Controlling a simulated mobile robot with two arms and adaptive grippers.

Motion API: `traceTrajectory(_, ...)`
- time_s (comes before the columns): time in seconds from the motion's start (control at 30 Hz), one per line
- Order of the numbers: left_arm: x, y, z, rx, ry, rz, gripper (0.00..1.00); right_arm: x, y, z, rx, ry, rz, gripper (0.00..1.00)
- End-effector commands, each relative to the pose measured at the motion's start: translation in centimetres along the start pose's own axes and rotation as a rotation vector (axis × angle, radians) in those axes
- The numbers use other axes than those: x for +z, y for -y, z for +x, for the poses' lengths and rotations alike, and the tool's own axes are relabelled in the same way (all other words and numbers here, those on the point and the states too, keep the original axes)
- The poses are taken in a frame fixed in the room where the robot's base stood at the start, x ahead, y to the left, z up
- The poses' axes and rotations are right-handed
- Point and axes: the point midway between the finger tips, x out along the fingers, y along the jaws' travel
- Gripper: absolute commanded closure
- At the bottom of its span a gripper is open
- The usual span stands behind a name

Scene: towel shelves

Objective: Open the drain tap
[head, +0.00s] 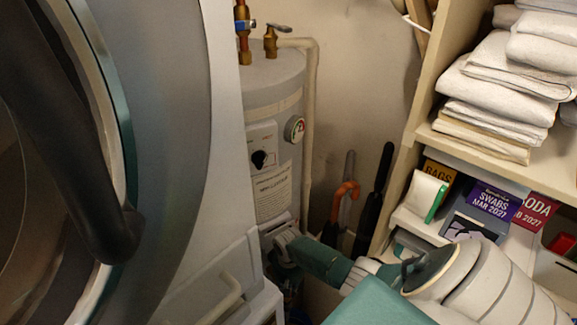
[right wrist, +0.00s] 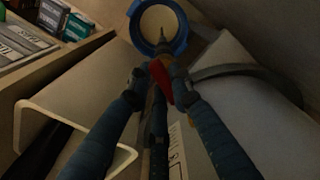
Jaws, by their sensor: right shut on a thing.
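The grey water tank (head: 285,90) stands upright in the corner in the head view, with a dial and a round gauge on its front. My right gripper (head: 283,250) reaches low at the tank's foot; the drain tap is hidden there in the head view. In the right wrist view, my right gripper (right wrist: 160,78) is shut on the tap's red handle (right wrist: 162,88), which shows between its fingertips. A blue-rimmed round container (right wrist: 182,38) with a pale inside lies just beyond the fingertips. My left gripper is not in view.
A large machine with a round door (head: 170,150) fills the left. A shelf with folded towels (head: 500,85) and boxes (head: 490,203) stands on the right. Orange- and dark-handled tools (head: 345,195) lean at the wall.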

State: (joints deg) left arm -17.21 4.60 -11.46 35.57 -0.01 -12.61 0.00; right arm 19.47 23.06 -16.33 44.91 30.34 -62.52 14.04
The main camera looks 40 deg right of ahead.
Motion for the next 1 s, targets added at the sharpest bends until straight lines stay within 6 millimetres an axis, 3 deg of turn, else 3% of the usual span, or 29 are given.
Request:
traceTrajectory(0.37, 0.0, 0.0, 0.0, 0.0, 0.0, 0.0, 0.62, 0.0, 0.0, 0.0, 0.0, 0.0, -0.002, 1.0)
traceTrajectory(0.4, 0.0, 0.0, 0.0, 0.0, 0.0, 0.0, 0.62, 0.0, 0.0, 0.0, 0.0, 0.0, -0.002, 0.72)
traceTrajectory(0.47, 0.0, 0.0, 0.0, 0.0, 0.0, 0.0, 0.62, 0.0, 0.0, 0.0, 0.0, 0.0, -0.002, 0.6)
traceTrajectory(0.83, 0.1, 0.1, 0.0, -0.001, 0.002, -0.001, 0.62, 0.0, 0.0, -0.2, 0.0, 0.0, -0.001, 0.6)
traceTrajectory(1.0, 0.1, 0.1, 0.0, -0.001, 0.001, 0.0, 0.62, -0.1, 0.0, -1.6, -0.001, -0.003, -0.003, 0.6)
